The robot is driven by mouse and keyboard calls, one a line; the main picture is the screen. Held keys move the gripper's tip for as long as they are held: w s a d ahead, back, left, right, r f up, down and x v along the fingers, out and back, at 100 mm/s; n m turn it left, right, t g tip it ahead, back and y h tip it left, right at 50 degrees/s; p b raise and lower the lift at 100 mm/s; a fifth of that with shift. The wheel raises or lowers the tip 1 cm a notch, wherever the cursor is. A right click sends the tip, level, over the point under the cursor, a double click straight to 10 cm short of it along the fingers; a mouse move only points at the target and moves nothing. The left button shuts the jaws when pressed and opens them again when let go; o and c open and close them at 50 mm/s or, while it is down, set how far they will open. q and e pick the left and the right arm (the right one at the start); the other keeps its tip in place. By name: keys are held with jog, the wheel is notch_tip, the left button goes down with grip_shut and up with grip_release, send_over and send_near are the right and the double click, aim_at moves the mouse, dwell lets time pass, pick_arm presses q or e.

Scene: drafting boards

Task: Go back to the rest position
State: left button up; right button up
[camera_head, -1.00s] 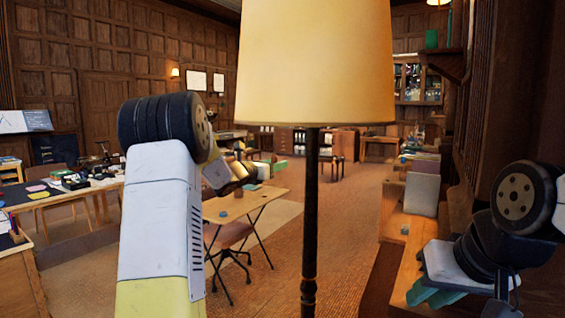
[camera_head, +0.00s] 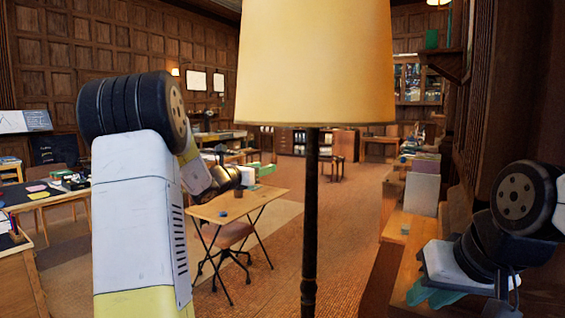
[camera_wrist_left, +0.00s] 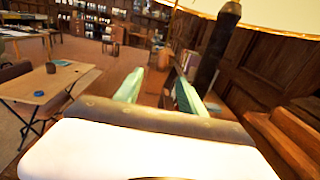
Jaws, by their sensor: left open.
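My left arm rises from the bottom left in the head view and bends over at a black ringed joint. My left gripper (camera_head: 262,170) shows beyond the forearm, partly hidden by it, with green fingers. In the left wrist view its two green fingers (camera_wrist_left: 158,92) stand apart with nothing between them. My right gripper (camera_head: 432,295) is low at the right edge of the head view, its green fingers partly hidden under the wrist. I cannot tell how far they are apart.
A floor lamp with a cream shade (camera_head: 315,70) and dark pole (camera_head: 310,220) stands close in front, between my arms. A small folding table (camera_head: 240,206) stands beyond my left arm. A wooden bench (camera_head: 408,270) lies at right. Carpet (camera_head: 345,240) is open behind the pole.

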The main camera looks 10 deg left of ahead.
pick_arm(q)
jog(key=shift+s+a, duration=0.15)
jog(key=shift+s, duration=0.3)
jog(key=s+d+m+g+h, duration=0.3)
jog(key=s+d+m+g, duration=0.5)
jog(key=s+d+m, duration=0.95)
jog(key=s+f+m+g+y, duration=0.1)
jog(key=s+f+m+y, duration=0.2)
jog(key=s, duration=0.5)
jog(key=s+f+m+g, duration=0.2)
jog(key=s+f+m, duration=0.1)
jog(key=s+m, duration=0.3)
jog(key=s+a+f+m+y, duration=0.4)
jog(key=s+a+m, duration=0.1)
jog(key=s+a, duration=0.2)
jog(key=shift+s+m+t+y, duration=0.3)
jog(key=shift+s+m, duration=0.05)
jog(key=shift+s, duration=0.3)
